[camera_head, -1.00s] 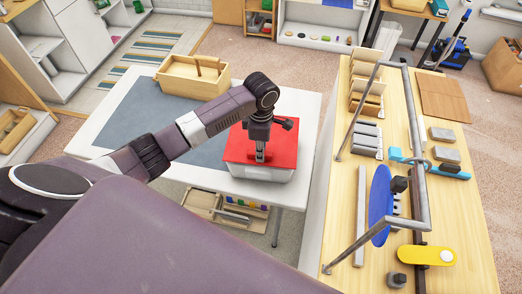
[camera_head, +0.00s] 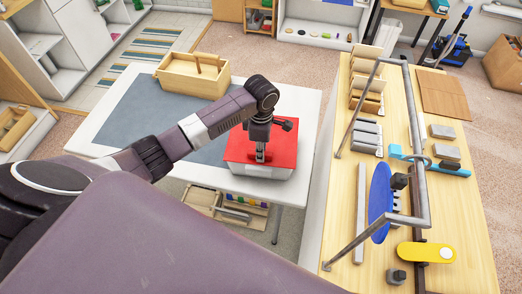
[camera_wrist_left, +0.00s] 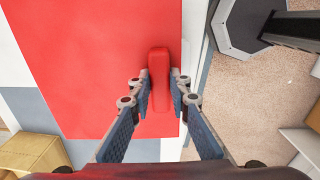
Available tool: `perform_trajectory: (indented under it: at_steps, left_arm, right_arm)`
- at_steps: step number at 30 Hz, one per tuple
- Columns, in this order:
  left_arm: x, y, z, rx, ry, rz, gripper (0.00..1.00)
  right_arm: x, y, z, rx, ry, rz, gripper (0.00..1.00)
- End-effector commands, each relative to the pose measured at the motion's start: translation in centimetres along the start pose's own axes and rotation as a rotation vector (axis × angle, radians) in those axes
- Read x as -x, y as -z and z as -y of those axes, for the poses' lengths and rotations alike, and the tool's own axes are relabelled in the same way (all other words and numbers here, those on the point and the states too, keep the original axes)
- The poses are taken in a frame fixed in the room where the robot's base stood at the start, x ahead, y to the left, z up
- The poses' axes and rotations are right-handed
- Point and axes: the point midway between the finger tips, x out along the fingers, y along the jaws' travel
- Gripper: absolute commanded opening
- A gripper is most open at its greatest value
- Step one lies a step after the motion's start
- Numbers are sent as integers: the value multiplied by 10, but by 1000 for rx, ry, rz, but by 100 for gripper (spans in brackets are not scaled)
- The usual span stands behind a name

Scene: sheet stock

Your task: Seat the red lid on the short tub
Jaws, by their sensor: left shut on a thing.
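The red lid (camera_head: 284,147) lies over the top of the short white tub (camera_head: 262,172) at the right front of the white table. In the head view it looks level, but I cannot tell whether it is fully seated. My left gripper (camera_head: 260,156) points down at the lid. In the left wrist view the left gripper (camera_wrist_left: 161,98) has its fingers on both sides of the lid's raised red handle (camera_wrist_left: 159,70) and is shut on it. The red lid (camera_wrist_left: 90,60) fills much of that view. My right gripper is not in view.
A wooden box (camera_head: 190,78) stands at the back of the table on a grey mat (camera_head: 125,120). To the right is a wooden workbench (camera_head: 455,205) with a metal frame (camera_head: 423,150), a blue disc (camera_head: 380,193) and a yellow piece (camera_head: 426,252).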

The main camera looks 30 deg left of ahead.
Motion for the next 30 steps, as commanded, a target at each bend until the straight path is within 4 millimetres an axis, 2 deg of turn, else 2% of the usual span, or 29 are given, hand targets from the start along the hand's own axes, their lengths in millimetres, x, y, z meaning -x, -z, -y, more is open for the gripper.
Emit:
perform_trajectory:
  at_steps: [23,24,28,30]
  left_arm:
    - [-5,0,0,0,0,0,0]
    - [-5,0,0,0,0,0,22]
    - [-5,0,0,0,0,0,36]
    - [-5,0,0,0,0,0,38]
  right_arm:
    - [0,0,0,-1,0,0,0]
    - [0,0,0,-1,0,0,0]
    - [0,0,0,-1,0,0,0]
    - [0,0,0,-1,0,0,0]
